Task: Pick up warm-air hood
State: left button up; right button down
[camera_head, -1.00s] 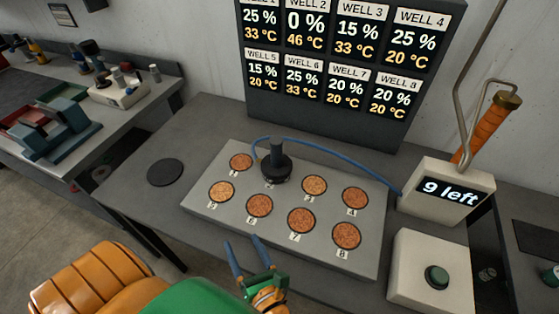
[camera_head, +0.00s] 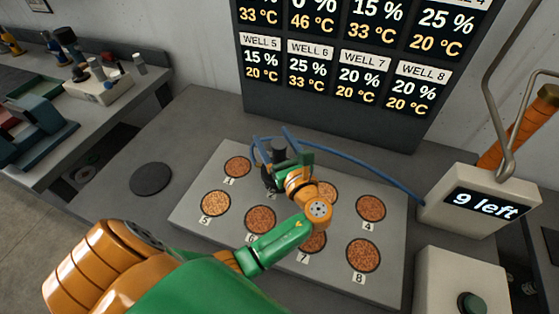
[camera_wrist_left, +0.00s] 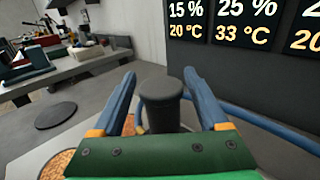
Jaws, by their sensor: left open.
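The warm-air hood is a dark cylinder with a wider base and a blue hose. In the head view its black top (camera_head: 279,147) shows just beyond my left gripper (camera_head: 272,137), and its base, at well 2, is mostly hidden by the gripper. In the left wrist view the hood's dark handle (camera_wrist_left: 162,106) stands upright between the two blue fingers of my left gripper (camera_wrist_left: 160,85). The fingers are open, with a gap visible on each side of the handle. My right gripper is not in view.
The grey well plate (camera_head: 190,222) carries several numbered brown wells. The blue hose (camera_head: 372,167) runs right towards a box reading "9 left" (camera_head: 485,203). A dark screen (camera_head: 330,125) stands behind. A black disc (camera_head: 151,179) lies left on clear table.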

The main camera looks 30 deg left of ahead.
pick_arm(q)
jog(key=shift+w+a+f, duration=0.15)
jog(key=shift+w+a, duration=0.1)
jog(key=shift+w, duration=0.05)
jog(key=shift+s+d, duration=0.15)
jog(key=c, duration=1)
grip_shut()
